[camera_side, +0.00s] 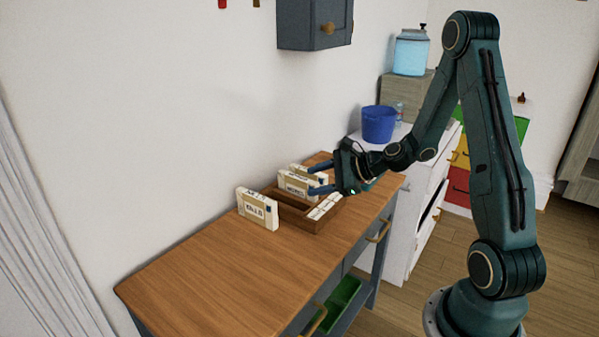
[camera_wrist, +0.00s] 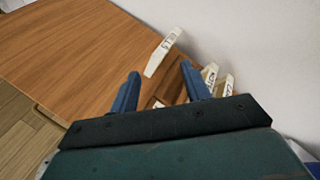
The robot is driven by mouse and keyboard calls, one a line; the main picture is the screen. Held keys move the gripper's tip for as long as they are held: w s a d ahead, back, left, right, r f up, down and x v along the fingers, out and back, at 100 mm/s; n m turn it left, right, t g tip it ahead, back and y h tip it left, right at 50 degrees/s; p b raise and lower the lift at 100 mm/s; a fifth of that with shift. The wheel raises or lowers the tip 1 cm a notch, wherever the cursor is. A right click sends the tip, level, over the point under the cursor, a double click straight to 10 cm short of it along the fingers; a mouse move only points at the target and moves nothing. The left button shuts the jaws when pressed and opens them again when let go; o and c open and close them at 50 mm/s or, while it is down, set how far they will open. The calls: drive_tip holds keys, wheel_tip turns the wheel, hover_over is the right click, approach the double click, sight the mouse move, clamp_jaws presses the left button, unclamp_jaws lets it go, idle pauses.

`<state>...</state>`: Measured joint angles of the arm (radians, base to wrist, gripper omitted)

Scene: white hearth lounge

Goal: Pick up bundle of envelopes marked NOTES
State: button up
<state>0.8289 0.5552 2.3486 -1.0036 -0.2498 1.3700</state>
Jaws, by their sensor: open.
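Several cream envelope bundles with dark lettering are in the side view, and the lettering is too small to tell which reads NOTES. One bundle (camera_side: 258,209) stands upright at the left end of a wooden tray (camera_side: 292,216). Two more stand near the tray's back right, a front one (camera_side: 293,184) and one partly hidden behind it. Another pale bundle (camera_side: 325,207) lies low in the tray's right part. My gripper (camera_side: 319,177) is open, its blue fingers beside the two back bundles. In the wrist view, a bundle (camera_wrist: 163,52) shows beyond the open fingers.
The wooden tabletop (camera_side: 210,275) is clear at the left and front. A wall runs close behind the tray. A blue bucket (camera_side: 378,124) stands on a white cabinet to the right. A grey wall cabinet (camera_side: 313,24) hangs above.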

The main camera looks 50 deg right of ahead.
sight(307, 180)
drive_tip(key=s+d+f+m+t+h, duration=0.1)
drive_tip(key=d+f+m+h, duration=0.3)
drive_tip(key=d+m, duration=0.6)
drive_tip(key=shift+s+d+f+m+t, duration=0.25)
drive_tip(key=shift+f+m+t, duration=0.15)
drive_tip(key=shift+f+t, duration=0.4)
drive_tip(key=shift+w, duration=0.1)
drive_tip(key=x, duration=0.8)
drive_tip(key=shift+w, duration=0.25)
drive_tip(key=shift+f, duration=0.1)
drive_tip(key=shift+x, duration=2.5)
drive_tip(key=shift+d, duration=0.15)
drive_tip(key=shift+c, duration=0.2)
clamp_jaws()
